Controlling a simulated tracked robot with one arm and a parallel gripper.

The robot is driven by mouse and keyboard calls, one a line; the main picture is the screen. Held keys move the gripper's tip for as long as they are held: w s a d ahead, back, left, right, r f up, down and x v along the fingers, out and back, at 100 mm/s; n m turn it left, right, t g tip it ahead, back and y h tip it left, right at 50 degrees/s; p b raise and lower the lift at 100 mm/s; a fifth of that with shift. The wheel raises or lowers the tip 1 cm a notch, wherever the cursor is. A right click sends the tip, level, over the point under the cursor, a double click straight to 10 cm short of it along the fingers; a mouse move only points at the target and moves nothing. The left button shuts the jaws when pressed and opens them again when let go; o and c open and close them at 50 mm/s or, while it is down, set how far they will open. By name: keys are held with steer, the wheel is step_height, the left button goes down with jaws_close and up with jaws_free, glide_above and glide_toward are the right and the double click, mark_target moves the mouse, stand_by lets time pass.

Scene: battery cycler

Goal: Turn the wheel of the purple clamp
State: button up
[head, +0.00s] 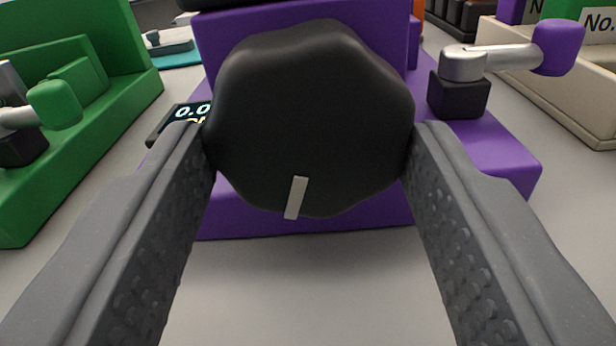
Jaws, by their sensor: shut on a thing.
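The purple clamp (470,160) stands in the middle, straight ahead of me. Its black lobed wheel (308,105) faces me and hides much of the clamp body. A light grey mark on the wheel sits near its bottom, slightly left of centre, and tilts a little. My gripper (310,145) is shut on the wheel, one finger against its left side and one against its right. A lever with a purple knob (558,46) sticks out to the right from the clamp's right side. A small display (180,118) is partly hidden behind the left fingertip.
A green clamp (110,120) with a green-knobbed lever stands close on the left. A beige tray (560,97) with labelled items is at the right. A teal-based object (175,55) lies behind on the left. The grey table in front of the purple clamp is clear.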

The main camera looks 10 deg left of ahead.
steer(key=m, duration=0.5)
steer(key=shift+s+f, duration=0.1)
steer(key=shift+f, duration=0.2)
steer(key=shift+a+m, duration=0.1)
steer(key=shift+m, duration=0.2)
steer(key=o, duration=1)
steer(key=shift+c, duration=0.2)
steer(key=shift+r, duration=0.15)
steer(key=shift+r, duration=0.1)
steer(key=shift+s, duration=0.1)
